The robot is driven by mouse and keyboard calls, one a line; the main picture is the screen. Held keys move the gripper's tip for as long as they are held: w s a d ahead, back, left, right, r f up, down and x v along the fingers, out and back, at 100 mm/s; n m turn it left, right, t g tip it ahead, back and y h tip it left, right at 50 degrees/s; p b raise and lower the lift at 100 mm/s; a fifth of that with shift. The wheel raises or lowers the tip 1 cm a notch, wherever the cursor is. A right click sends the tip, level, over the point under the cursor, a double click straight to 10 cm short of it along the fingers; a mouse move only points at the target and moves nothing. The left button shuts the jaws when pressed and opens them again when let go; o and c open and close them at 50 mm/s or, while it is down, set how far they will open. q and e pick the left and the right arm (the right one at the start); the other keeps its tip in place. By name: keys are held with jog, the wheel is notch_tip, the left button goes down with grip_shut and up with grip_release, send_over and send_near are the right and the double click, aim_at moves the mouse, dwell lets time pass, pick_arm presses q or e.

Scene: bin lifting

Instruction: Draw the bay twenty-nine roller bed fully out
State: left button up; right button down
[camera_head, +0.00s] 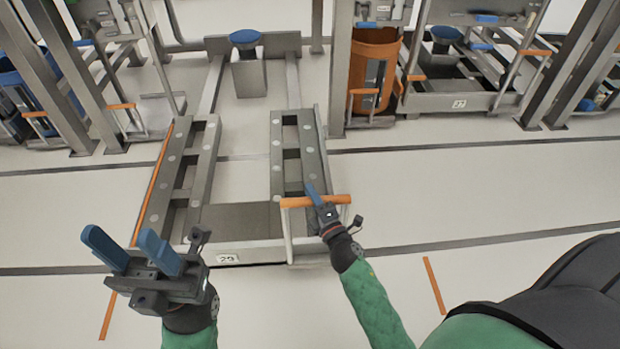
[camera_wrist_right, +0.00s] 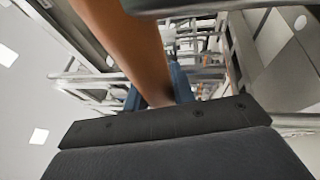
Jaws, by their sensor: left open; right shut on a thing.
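The bay twenty-nine roller bed (camera_head: 200,216) is a grey metal frame with two roller-studded rails, drawn out from the rack over the floor. Its plate (camera_head: 228,259) reads 29. An orange handle bar (camera_head: 335,199) stands at its front right corner. My right gripper (camera_head: 318,194) is shut on this orange handle; the handle also shows in the right wrist view (camera_wrist_right: 130,45), running between the blue fingers. My left gripper (camera_head: 130,250) is open and empty, in front of the bed's front left corner, with its blue fingers apart.
An orange bin (camera_head: 373,70) stands in the rack to the right of the bed. Bay 27 (camera_head: 459,104) is further right, its bed inside the rack. Grey posts (camera_head: 340,70) flank the bays. Orange strips (camera_head: 434,285) mark the clear pale floor in front.

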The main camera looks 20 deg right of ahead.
jog(key=s, duration=0.2)
jog(key=s+a, duration=0.1)
jog(key=s, duration=0.2)
jog(key=s+a, duration=0.1)
jog(key=s, duration=0.1)
jog(key=shift+s+f+b, duration=0.1)
jog(key=shift+s+b, duration=0.1)
jog(key=shift+b, duration=0.1)
jog(key=shift+s+a, duration=0.25)
jog(key=shift+s, duration=0.4)
jog(key=c, duration=1.2)
grip_release()
jog(key=shift+s, duration=0.1)
jog(key=shift+o, duration=0.2)
